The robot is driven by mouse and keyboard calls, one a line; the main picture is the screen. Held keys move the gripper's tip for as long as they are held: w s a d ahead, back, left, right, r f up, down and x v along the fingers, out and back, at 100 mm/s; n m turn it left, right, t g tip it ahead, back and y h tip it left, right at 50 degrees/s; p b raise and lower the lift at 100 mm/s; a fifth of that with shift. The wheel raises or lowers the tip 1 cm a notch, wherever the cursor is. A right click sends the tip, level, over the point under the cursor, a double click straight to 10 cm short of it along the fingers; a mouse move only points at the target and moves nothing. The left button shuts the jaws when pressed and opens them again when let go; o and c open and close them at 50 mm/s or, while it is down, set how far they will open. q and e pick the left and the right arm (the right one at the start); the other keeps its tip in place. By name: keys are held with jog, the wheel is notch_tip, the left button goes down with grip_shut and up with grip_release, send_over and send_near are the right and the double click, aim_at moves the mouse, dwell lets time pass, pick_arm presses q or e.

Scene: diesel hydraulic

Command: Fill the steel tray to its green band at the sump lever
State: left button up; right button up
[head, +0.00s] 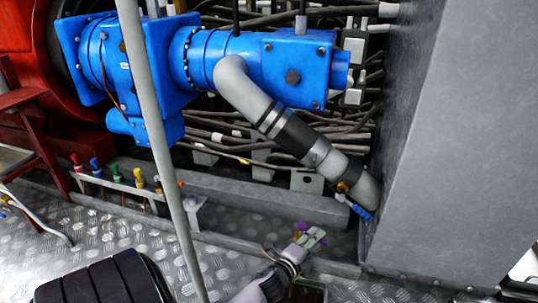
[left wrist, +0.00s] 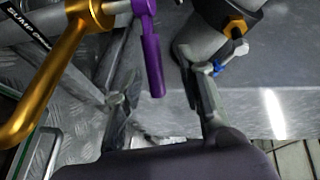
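My left gripper (head: 312,238) is low in the middle of the head view, just above the floor. In the left wrist view its two fingers (left wrist: 158,75) are spread apart. A purple lever (left wrist: 150,50) hangs down in the gap between them, and no grip on it shows. The lever sits on a brass pipe (left wrist: 68,60) that bends down to the left, beside a black "SUMP" label (left wrist: 22,30). A tray-like rim (head: 308,284) shows at the bottom of the head view, mostly cut off. My right gripper is out of view.
A blue-handled valve (head: 355,206) sits on the thick grey pipe (head: 250,95) right of the gripper. A large grey panel (head: 450,140) closes off the right. Small coloured taps (head: 115,172) line the left. Tread-plate floor (head: 110,225) lies in front.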

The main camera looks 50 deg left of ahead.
pick_arm(q)
jog(key=s+d+n+g+p, duration=0.3)
jog(key=s+p, duration=0.6)
jog(key=p, duration=0.2)
jog(key=s+d+r+n+g+h+p, duration=0.1)
jog(key=s+d+n+g+p, duration=0.2)
jog(key=s+p, duration=0.6)
jog(key=s+d+n+g+h+p, duration=0.1)
jog(key=s+d+n+g+p, duration=0.2)
jog(key=s+p, duration=0.7)
jog(key=d+p, duration=0.2)
jog(key=p, duration=0.1)
jog(key=shift+r+p, duration=0.3)
